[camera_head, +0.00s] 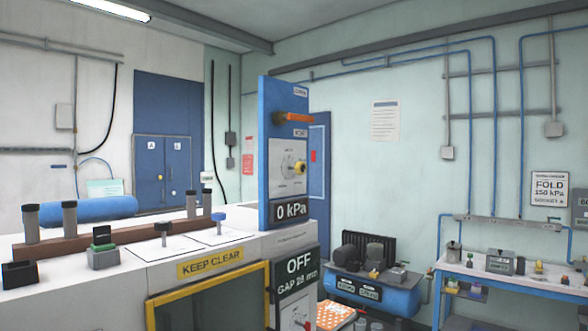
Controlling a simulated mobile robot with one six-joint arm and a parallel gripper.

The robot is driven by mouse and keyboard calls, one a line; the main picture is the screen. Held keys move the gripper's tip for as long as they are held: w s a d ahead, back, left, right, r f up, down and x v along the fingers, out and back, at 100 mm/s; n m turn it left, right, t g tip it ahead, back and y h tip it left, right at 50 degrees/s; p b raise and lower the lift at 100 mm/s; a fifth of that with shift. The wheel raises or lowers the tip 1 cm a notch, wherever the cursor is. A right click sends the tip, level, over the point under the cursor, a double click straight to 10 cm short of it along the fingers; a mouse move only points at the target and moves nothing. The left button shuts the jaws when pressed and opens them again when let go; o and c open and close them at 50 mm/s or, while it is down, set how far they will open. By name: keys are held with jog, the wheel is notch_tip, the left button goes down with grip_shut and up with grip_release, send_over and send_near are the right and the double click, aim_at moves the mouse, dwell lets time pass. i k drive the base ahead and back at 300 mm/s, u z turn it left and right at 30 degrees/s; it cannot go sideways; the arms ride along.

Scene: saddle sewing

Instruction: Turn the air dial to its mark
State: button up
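A white dial plate (276,168) with a round face and a yellow knob (299,167) is on the upright blue panel (264,130) in the middle of the head view. I take it for the air dial, as a black display (290,209) reading "0 kPa" is just below it. The marks on its face are too small to read. An orange lever (297,117) sticks out sideways above the dial. My gripper is not in view.
The panel stands at the end of a white bench (150,275) with a "KEEP CLEAR" label and a yellow-framed opening. Below it a display (299,264) reads "OFF". A wall sign (550,188) reads "FOLD 150 kPa". A blue compressor (370,293) and table (520,282) stand right.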

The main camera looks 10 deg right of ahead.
aim_at(300, 167)
jog(key=z, duration=0.4)
jog(key=i, duration=1.2)
jog(key=u, duration=0.05)
